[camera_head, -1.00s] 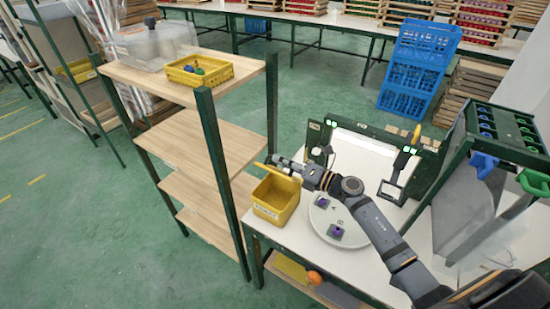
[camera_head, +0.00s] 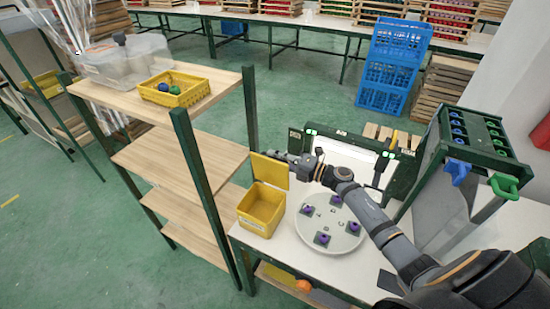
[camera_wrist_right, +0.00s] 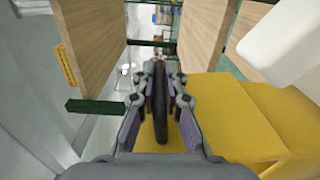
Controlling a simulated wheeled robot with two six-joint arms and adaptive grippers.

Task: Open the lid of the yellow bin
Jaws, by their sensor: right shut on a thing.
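The yellow bin (camera_head: 262,222) stands on the white worktable's left end, beside the shelf rack. Its lid (camera_head: 270,170) is raised, standing roughly upright at the back edge, and the bin's inside shows. My right gripper (camera_head: 287,157) is at the lid's top edge, its arm coming from the right. In the right wrist view my gripper (camera_wrist_right: 160,88) has its fingers close on either side of a dark strip, with yellow surfaces (camera_wrist_right: 240,115) below and right. The exact contact with the lid is hard to see. My left gripper is not in view.
A round white plate (camera_head: 345,238) with several purple-topped pieces lies right of the bin. The wooden shelf rack (camera_head: 185,142) stands close on the left, holding a yellow basket (camera_head: 190,98). A lit frame (camera_head: 355,140) stands behind my arm, and a green rack (camera_head: 475,130) is at right.

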